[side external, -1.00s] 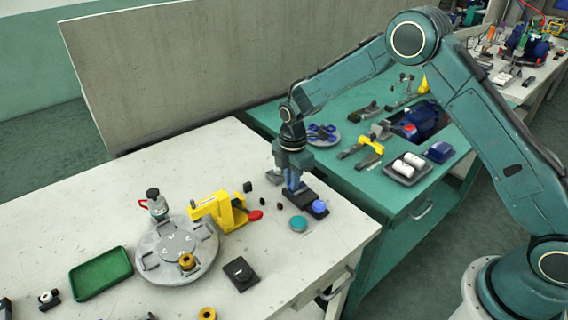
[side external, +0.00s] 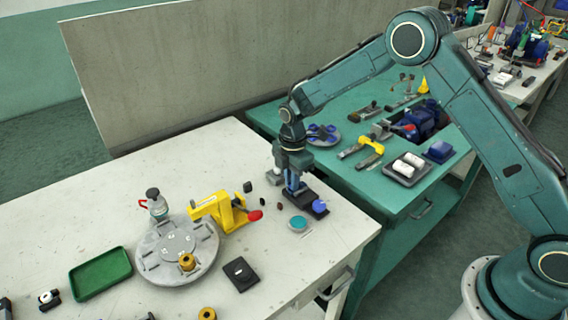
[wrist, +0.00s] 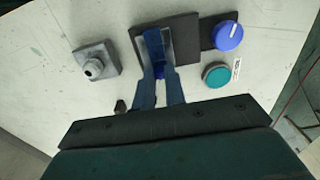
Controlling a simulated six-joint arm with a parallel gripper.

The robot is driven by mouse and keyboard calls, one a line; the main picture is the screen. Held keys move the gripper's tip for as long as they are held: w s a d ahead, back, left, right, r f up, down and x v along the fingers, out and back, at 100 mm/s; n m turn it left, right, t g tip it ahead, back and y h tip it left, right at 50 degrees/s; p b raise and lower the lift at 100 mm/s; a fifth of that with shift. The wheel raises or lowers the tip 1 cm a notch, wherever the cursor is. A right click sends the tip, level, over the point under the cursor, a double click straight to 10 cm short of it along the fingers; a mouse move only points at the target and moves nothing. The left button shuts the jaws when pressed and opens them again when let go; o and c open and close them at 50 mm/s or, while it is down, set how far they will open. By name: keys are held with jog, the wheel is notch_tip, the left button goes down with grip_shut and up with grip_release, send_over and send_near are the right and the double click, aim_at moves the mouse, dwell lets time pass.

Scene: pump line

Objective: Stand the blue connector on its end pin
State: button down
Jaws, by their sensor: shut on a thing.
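My gripper (side external: 292,186) is pointed down over a dark base plate near the right end of the white bench. In the wrist view its two blue fingers (wrist: 161,100) are close together around a narrow blue piece, which looks like the blue connector (wrist: 158,72). The fingers hide much of the connector, and I cannot make out its end pin or whether it touches the plate. The dark plate (wrist: 185,50) lies flat beneath it, and it also shows in the side view (side external: 305,202).
A round blue knob (wrist: 228,35) sits on a dark block beside the plate. A teal disc (wrist: 216,75) and a grey square fitting (wrist: 96,62) lie nearby. A yellow clamp (side external: 222,211), grey turntable (side external: 160,268) and green tray (side external: 101,273) stand left.

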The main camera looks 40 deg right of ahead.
jog(key=shift+f, duration=0.1)
dwell(0.7)
jog(key=c, duration=1.4)
grip_release()
jog(key=shift+o, duration=0.2)
jog(key=shift+r, duration=3)
